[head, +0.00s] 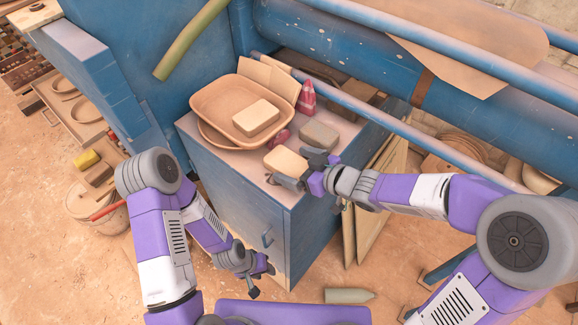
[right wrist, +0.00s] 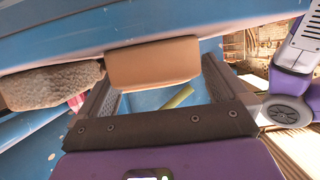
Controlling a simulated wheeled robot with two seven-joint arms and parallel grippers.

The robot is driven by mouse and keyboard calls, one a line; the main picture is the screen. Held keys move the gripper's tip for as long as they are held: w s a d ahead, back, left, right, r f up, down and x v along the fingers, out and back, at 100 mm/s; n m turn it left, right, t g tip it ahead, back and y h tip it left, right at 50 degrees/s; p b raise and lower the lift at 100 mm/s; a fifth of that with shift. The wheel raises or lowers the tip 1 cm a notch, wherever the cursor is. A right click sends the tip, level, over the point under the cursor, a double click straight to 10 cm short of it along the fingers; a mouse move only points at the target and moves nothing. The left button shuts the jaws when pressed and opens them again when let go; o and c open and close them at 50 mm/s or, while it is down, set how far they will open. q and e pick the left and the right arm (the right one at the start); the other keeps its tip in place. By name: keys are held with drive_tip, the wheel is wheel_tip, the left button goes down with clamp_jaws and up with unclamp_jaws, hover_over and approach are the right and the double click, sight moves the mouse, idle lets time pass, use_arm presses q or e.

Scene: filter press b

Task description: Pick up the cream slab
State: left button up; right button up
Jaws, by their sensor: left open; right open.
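A cream slab (head: 286,161) with rounded corners lies flat on the cabinet top near its front edge. It also shows in the right wrist view (right wrist: 153,62), in front of the jaws and roughly between the fingertips. My right gripper (head: 290,168) is open at the slab's near right side, one finger in front and one beyond. I cannot tell whether the fingers touch it. A similar cream block (head: 256,117) lies in the tan tray (head: 203,101). My left gripper (head: 258,279) is open and empty, low in front of the cabinet.
A grey slab (head: 319,135) lies close behind the right gripper; it also shows in the right wrist view (right wrist: 50,86). A blue rail (head: 390,121) runs above the cabinet (head: 238,198) at the back.

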drive_tip(key=shift+w+a+f, duration=0.25)
drive_tip(key=shift+w+a, duration=0.15)
drive_tip(key=shift+a, duration=0.05)
drive_tip(key=shift+s+d+r, duration=0.1)
drive_tip(key=c, duration=1.2)
drive_tip(key=shift+c, duration=0.5)
